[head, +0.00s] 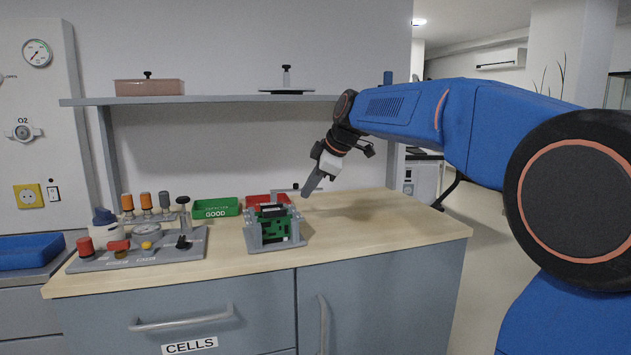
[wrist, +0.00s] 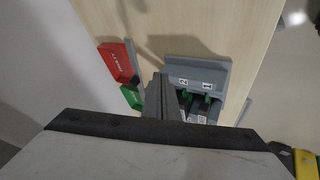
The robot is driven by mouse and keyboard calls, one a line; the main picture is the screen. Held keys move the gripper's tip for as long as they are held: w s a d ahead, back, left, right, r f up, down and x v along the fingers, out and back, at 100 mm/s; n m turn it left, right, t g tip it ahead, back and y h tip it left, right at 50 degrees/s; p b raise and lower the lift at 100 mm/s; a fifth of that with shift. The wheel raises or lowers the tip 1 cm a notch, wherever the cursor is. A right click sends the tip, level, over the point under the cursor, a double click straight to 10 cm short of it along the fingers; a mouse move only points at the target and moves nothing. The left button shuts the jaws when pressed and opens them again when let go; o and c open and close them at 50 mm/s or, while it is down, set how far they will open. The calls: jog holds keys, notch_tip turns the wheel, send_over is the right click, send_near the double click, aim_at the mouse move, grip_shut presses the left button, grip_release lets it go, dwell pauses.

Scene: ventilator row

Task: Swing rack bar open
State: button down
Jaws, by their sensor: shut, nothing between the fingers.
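The grey rack (head: 254,236) stands on the wooden counter and holds green circuit boards (head: 272,225). In the wrist view the rack (wrist: 222,72) shows from above, with white number labels on its top. A thin grey bar (head: 284,190) with a dark knob at its right end shows just above and behind the rack; I cannot tell how it is joined. My gripper (head: 306,192) is shut and empty, pointing down close to the right of the knob. I cannot tell whether they touch. In the wrist view the shut fingers (wrist: 160,82) hide the rack's left side.
A red bin (head: 262,200) sits behind the rack, and a green bin (head: 215,208) labelled GOOD is left of it. A grey fixture (head: 135,258) with knobs and a gauge lies further left. A wall shelf (head: 215,99) runs above. The counter right of the rack is clear.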

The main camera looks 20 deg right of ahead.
aim_at(297, 187)
jog(key=shift+w+d, duration=0.15)
jog(key=shift+w, duration=0.6)
jog(key=shift+w+d, duration=0.1)
jog(key=shift+w, duration=0.6)
jog(key=shift+w+d, duration=0.25)
jog(key=shift+w, duration=0.7)
jog(key=shift+s, duration=0.1)
